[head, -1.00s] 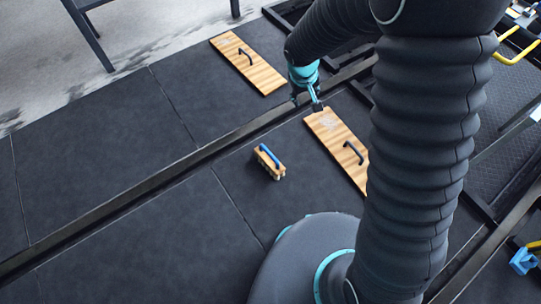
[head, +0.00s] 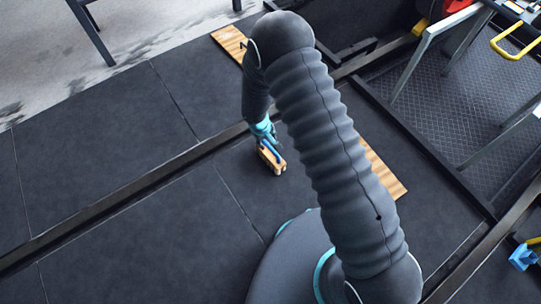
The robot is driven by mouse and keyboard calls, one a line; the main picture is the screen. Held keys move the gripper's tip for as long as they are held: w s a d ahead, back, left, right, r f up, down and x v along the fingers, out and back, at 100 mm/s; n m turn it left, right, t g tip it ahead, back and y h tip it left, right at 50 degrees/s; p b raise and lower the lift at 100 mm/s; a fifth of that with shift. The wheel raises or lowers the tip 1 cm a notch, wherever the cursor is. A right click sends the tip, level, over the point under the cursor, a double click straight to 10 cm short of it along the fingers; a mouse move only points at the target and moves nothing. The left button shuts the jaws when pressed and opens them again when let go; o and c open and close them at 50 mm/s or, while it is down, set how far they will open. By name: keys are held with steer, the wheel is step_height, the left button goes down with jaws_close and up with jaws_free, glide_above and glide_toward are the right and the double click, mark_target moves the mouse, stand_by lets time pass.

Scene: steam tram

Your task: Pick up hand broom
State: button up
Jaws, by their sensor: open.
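The hand broom (head: 274,160) is a small wooden block brush with a blue handle, lying on the dark floor panel near the middle of the head view. My gripper (head: 265,143) is right over the broom's far end, pointing down at the blue handle. It is open. The fingertips are small and partly merge with the handle, so I cannot tell whether they touch it or straddle it.
A wooden board (head: 231,42) lies at the back, and another (head: 384,172) lies to the right, both partly hidden by my arm. A raised dark rail (head: 150,180) crosses the floor. Metal frames (head: 440,60) stand at right. The left floor is clear.

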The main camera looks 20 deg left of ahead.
mark_target(270, 148)
steer(key=shift+w+d+f, duration=0.15)
steer(key=shift+w+f, duration=0.2)
steer(key=shift+f, duration=1.2)
steer(key=shift+w+d+f, duration=0.15)
steer(key=shift+w+f, duration=0.2)
steer(key=shift+f, duration=1.2)
steer(key=shift+w+d+f, duration=0.15)
steer(key=shift+w+f, duration=0.2)
steer(key=shift+f, duration=1.2)
jaws_close()
